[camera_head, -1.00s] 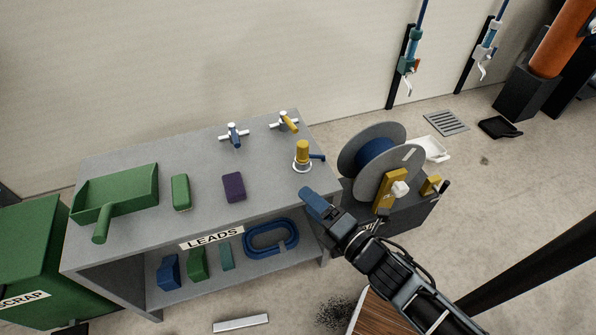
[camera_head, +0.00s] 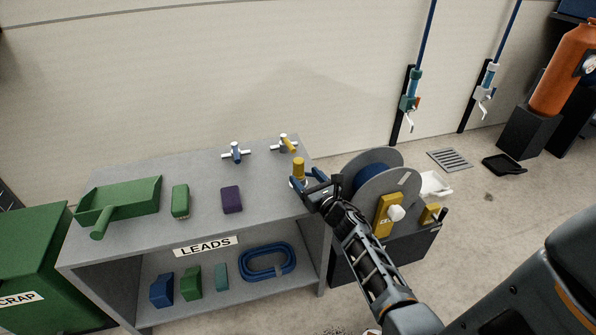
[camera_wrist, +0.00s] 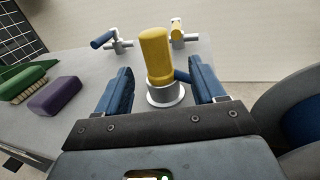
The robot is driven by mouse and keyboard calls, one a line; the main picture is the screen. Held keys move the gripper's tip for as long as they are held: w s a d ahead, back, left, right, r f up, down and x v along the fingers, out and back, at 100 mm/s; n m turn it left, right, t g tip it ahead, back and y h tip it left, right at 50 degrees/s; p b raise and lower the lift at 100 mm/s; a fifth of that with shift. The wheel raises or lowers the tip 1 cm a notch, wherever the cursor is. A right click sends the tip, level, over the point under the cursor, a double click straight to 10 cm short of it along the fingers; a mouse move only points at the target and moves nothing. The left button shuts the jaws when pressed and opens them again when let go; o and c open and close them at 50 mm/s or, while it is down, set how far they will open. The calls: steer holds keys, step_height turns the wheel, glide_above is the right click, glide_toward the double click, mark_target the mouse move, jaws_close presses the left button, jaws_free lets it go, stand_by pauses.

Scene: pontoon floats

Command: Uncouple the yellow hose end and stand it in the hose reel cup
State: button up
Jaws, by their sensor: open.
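The yellow hose end (camera_head: 299,168) stands upright in a silver coupling on the right part of the grey bench top. In the wrist view the yellow hose end (camera_wrist: 155,57) rises from the silver ring (camera_wrist: 165,94), with a blue lever (camera_wrist: 183,76) at its right. My gripper (camera_head: 313,183) is at the bench's right edge, beside the coupling. Its blue fingers (camera_wrist: 163,88) are open on either side of the coupling, with gaps showing. The hose reel (camera_head: 383,185) stands right of the bench; a yellow bracket with a white knob is on its side. I cannot make out the cup for certain.
A blue-handled valve (camera_head: 235,152) and a yellow-handled valve (camera_head: 285,144) stand at the bench's back. A purple block (camera_head: 231,200), a green brush (camera_head: 180,201) and a green dustpan (camera_head: 119,205) lie left. The bench (camera_head: 150,180) has free room between them.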

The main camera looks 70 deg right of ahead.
mark_target(301, 174)
steer(key=shift+f+x, duration=0.1)
steer(key=shift+x, duration=1.1)
steer(key=shift+f+x, duration=0.15)
steer(key=shift+x, duration=1)
steer(key=shift+c, duration=0.4)
steer(key=c, duration=1)
steer(key=shift+a+r, duration=0.1)
steer(key=shift+r, duration=0.05)
